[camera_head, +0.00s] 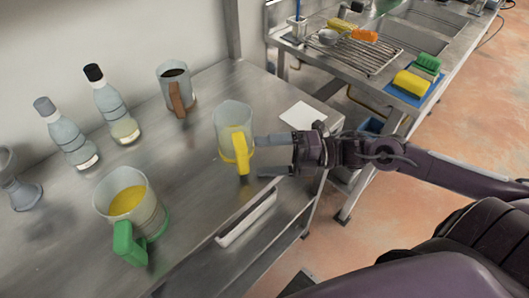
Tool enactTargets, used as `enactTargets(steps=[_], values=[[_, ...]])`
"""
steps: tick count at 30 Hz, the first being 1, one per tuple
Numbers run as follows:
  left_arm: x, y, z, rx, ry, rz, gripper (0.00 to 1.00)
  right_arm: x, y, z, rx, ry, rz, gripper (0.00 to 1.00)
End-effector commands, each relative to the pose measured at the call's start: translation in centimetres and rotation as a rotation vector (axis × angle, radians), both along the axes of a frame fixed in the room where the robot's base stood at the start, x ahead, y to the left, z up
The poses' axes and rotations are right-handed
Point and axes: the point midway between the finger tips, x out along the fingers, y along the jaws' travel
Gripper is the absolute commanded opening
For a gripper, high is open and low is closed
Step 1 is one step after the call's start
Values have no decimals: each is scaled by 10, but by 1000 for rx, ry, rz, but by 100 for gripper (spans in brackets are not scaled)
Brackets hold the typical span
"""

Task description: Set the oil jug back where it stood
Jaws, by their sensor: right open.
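A clear jug with a yellow handle (232,122) and a little pale yellow liquid stands upright on the steel counter. A second clear jug, with a green handle (128,205), holds yellow liquid at the front left. A third jug, with a brown handle (175,88), holds dark liquid near the wall. Which one is the oil jug cannot be told from looks alone. My right gripper (262,156) is open just right of the yellow handle, its fingertips close to it; whether they touch is unclear. My left gripper is out of view.
Two bottles (68,135) (113,106) and a grey flared object (18,185) stand at the left. A white card (303,115) lies behind my right gripper. The steel counter (195,175) is bare between the jugs. A sink bench with a rack (352,53) stands behind.

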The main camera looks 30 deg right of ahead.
Motion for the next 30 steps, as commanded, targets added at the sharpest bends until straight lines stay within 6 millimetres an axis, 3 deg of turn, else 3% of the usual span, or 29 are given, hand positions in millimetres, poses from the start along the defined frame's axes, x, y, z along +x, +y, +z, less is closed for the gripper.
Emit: enactTargets(steps=[15,30], values=[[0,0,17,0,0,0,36,-7,-17,1,-1,0,-1,91],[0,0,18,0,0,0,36,-8,-20,1,0,-1,0,91]])
